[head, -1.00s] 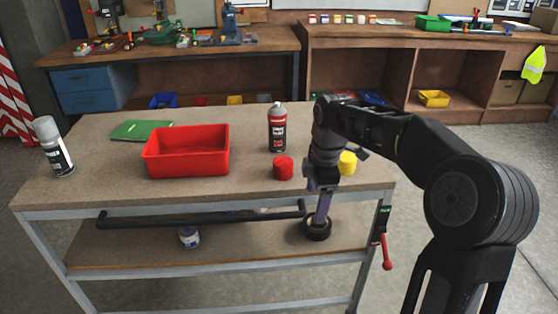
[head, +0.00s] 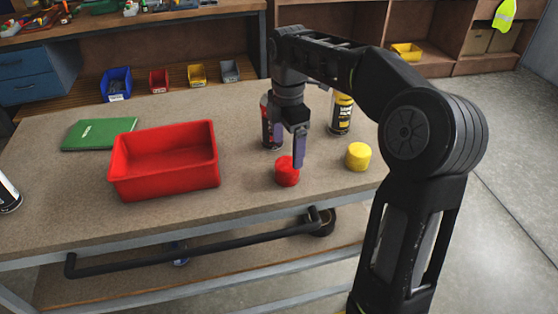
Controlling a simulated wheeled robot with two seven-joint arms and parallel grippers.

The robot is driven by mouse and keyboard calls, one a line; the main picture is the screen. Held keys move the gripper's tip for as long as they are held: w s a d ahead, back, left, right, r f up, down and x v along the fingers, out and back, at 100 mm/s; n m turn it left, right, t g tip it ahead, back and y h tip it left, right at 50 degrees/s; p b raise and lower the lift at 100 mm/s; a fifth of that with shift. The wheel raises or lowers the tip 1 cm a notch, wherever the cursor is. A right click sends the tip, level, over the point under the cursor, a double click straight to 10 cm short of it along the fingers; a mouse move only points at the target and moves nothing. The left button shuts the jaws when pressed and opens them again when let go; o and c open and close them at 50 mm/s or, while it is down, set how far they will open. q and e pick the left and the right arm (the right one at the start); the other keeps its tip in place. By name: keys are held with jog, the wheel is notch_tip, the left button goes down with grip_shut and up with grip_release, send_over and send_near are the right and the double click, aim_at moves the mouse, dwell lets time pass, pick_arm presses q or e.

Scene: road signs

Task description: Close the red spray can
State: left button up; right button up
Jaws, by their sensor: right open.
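The red spray can (head: 267,132) stands upright on the workbench, partly hidden behind my right gripper. Its top is covered by my arm. A red cap (head: 287,175) sits on the bench in front of the can, apart from it. My right gripper (head: 289,150) is open and points down, with its fingertips close above or beside the red cap. I cannot tell whether they touch it. My left gripper is not in view.
A red bin (head: 165,182) and a green book (head: 98,134) lie to the left. A yellow cap (head: 358,157) and a yellow-labelled can (head: 341,114) stand to the right. A white-and-black can (head: 8,193) is at the left edge.

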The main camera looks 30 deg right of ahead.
aim_at(287, 163)
jog(key=shift+s, duration=0.1)
jog(key=shift+f, duration=1.35)
jog(key=shift+f+p, duration=0.75)
jog(key=shift+f, duration=1.85)
jog(key=c, duration=1.4)
notch_tip(287, 163, up, 10)
jog(key=shift+r, duration=0.1)
